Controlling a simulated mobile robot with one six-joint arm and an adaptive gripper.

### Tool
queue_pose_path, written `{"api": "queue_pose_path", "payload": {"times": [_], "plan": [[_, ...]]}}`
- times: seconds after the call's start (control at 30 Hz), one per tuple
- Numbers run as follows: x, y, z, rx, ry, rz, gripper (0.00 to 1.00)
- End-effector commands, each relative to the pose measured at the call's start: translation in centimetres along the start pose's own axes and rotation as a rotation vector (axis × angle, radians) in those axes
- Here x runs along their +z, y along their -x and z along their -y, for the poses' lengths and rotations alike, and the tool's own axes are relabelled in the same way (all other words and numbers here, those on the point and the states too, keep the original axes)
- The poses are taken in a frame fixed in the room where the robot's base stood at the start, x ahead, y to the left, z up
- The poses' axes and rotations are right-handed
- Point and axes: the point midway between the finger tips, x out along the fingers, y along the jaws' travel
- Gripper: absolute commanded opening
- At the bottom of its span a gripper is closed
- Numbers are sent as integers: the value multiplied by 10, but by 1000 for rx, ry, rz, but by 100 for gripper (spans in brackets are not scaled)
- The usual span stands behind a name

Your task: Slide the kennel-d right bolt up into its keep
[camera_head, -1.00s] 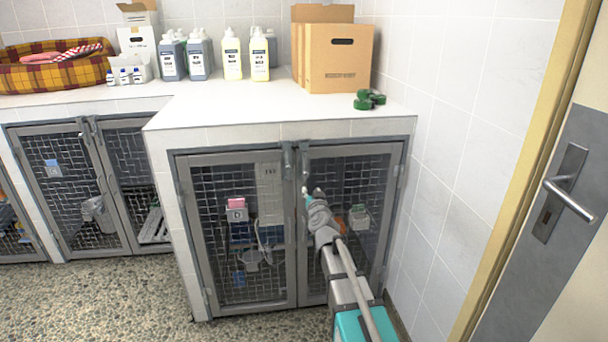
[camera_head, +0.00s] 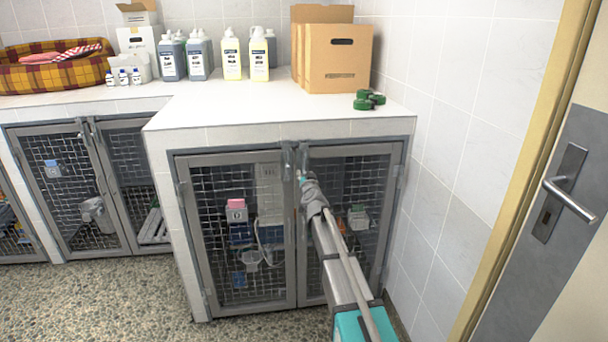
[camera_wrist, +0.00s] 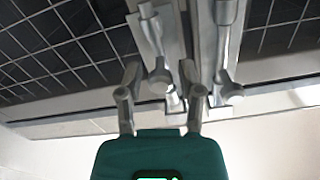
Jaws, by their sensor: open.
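Kennel-d is the double mesh-door kennel under the near counter, with a "D" card (camera_head: 237,211) on its left door. Its right bolt (camera_head: 303,156) is a grey metal bolt near the top of the right door's inner edge. My gripper (camera_head: 302,178) is just below it and partly hidden by my arm. The wrist view seems upside down to the door. There the open fingers (camera_wrist: 160,78) stand on either side of the right bolt's round knob (camera_wrist: 160,80); contact cannot be told. The left door's bolt (camera_wrist: 226,40) and its knob are beside them.
Above the doors is the frame's top rail and the white counter (camera_head: 240,112), holding bottles (camera_head: 232,56), a cardboard box (camera_head: 338,58) and green rolls (camera_head: 368,100). A tiled wall and a door with a lever handle (camera_head: 568,195) stand at right. Speckled floor is clear at left.

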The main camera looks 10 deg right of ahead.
Motion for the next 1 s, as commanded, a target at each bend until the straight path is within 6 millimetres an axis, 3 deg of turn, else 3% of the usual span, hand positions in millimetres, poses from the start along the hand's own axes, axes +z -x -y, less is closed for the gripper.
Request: {"api": "queue_pose_path", "payload": {"times": [0.17, 0.53, 0.8, 1.0], "plan": [[0, -12, 0, 0, 0, 0, 48], [0, -13, 1, -1, 0, 0, 48], [0, -13, 1, -1, 0, 0, 0], [0, -13, 1, -1, 0, 0, 0]]}}
